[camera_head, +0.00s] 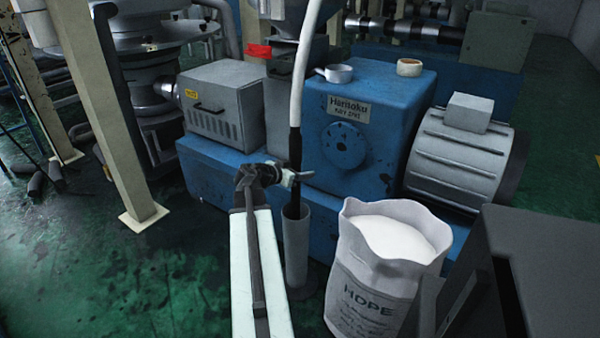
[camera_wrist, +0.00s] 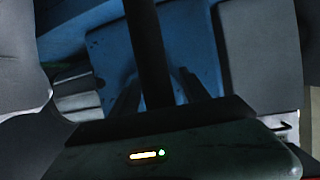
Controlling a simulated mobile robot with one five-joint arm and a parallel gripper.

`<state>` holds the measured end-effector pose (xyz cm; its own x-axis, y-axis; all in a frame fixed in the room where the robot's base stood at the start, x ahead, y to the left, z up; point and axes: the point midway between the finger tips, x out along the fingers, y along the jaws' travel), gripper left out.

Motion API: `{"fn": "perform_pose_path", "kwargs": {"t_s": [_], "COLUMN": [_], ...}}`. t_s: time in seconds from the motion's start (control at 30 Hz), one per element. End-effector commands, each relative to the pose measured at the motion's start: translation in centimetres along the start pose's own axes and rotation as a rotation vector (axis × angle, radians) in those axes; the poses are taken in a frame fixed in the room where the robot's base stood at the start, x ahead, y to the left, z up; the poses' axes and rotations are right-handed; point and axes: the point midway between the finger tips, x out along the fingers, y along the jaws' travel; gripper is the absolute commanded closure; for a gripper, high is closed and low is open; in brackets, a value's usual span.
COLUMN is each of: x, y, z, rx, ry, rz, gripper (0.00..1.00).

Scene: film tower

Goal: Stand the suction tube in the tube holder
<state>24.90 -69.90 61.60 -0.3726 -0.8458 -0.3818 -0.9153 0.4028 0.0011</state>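The suction tube has a black lower part (camera_head: 295,150) and a pale hose (camera_head: 303,70) rising out of the top of the head view. It is upright, and its lower end is inside the mouth of the grey cylindrical tube holder (camera_head: 296,250); how deep it reaches is hidden. My gripper (camera_head: 288,178) is beside the tube, just above the holder. In the wrist view the black tube (camera_wrist: 148,45) passes between the two spread fingers of my gripper (camera_wrist: 158,85). The fingers look apart, with small gaps beside the tube. The holder cannot be made out there.
An open white HDPE sack (camera_head: 375,285) of pale granules stands right of the holder. A blue machine (camera_head: 390,150) is behind, with a cup (camera_head: 338,73) and a tape roll (camera_head: 410,67) on top. A beige post (camera_head: 115,120) stands at left.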

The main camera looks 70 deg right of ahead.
Motion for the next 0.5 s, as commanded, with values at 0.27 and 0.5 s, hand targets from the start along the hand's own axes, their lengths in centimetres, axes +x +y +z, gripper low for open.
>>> {"fn": "perform_pose_path", "kwargs": {"t_s": [0.27,0.5], "x": [-0.5,-5.2], "y": [0.0,0.1], "z": [0.0,-0.3], "rx": [0.000,0.000], "ry": [-0.002,-0.002], "rz": [-0.001,-0.002], "gripper": [0.46,0.46]}}
